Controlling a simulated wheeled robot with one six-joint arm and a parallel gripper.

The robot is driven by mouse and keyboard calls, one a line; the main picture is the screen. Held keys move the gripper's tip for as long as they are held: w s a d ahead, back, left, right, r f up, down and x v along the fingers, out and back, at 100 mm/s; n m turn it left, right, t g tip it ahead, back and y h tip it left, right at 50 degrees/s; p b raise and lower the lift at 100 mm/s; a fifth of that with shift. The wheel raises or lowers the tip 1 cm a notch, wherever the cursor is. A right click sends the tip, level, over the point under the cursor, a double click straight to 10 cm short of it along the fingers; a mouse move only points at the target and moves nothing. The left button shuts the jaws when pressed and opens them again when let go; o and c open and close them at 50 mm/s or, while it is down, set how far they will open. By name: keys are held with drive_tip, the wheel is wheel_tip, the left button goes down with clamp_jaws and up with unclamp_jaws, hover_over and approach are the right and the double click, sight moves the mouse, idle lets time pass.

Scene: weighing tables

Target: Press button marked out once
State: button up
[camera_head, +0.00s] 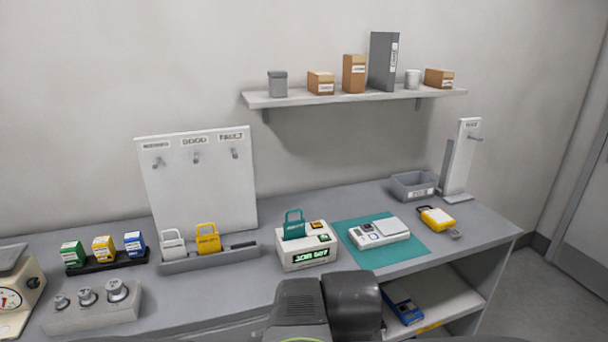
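A white box (296,258) with a lit green display (311,256) stands on the grey counter, right of centre. A teal tag with a handle (294,226) stands upright in the left of its top. Two small buttons sit on the right of its top: an orange-brown one (316,226) at the back and a dark one with a light label (324,238) in front of it. Their markings are too small to read, so I cannot tell which is marked out. Dark links of my arm show at the bottom centre, in front of the box. My gripper's fingers are not in view.
A white scale (378,233) lies on a teal mat (414,246) right of the box. A grey rack (205,260) with white and yellow tags is to the left. Weights stand left of that.

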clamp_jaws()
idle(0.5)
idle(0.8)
